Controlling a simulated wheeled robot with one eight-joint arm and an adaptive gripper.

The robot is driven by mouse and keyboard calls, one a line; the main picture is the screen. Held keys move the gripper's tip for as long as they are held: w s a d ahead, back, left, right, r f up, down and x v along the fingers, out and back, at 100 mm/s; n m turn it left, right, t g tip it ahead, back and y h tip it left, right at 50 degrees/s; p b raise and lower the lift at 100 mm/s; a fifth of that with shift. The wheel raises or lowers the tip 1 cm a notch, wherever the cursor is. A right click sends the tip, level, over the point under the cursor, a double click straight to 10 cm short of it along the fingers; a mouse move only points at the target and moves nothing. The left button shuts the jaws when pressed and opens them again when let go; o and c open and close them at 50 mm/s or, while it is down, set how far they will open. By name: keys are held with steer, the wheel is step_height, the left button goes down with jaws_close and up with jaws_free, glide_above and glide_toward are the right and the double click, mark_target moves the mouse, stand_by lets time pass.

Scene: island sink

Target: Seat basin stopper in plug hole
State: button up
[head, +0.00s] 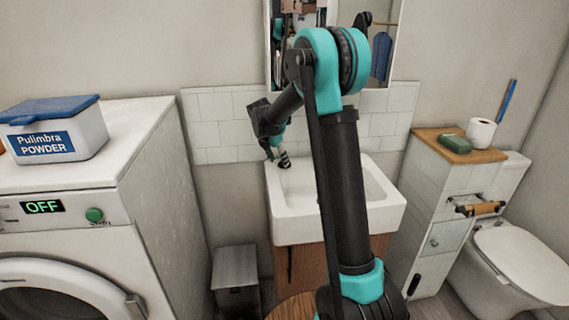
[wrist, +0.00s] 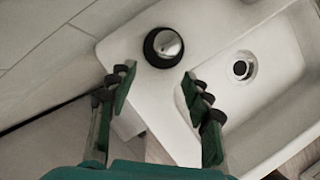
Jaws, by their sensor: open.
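The basin stopper (wrist: 163,47), a chrome dome with a black ring, sits on the flat ledge of the white basin (wrist: 280,150). The plug hole (wrist: 241,67) is a dark round opening with a bright rim in the basin floor, to the right of the stopper. My gripper (wrist: 160,78) is open and empty, its fingertips below the stopper in the wrist view and apart from it. In the head view my gripper (head: 277,155) is over the left back corner of the basin (head: 300,227). There I cannot tell the stopper from the gripper, and the plug hole is hidden.
A mirror (head: 389,65) hangs behind the basin. A washing machine (head: 160,150) with a powder box (head: 75,132) stands at left. A cabinet (head: 430,200) with soap (head: 454,144) and a toilet roll (head: 482,133) stands at right, beside a toilet (head: 520,260).

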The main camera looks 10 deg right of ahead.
steer(key=w+d, duration=0.2)
steer(key=shift+w+d+f, duration=0.25)
steer(key=shift+w+d, duration=0.05)
steer(key=shift+f, duration=0.3)
jaws_close()
steer(key=shift+r, duration=0.1)
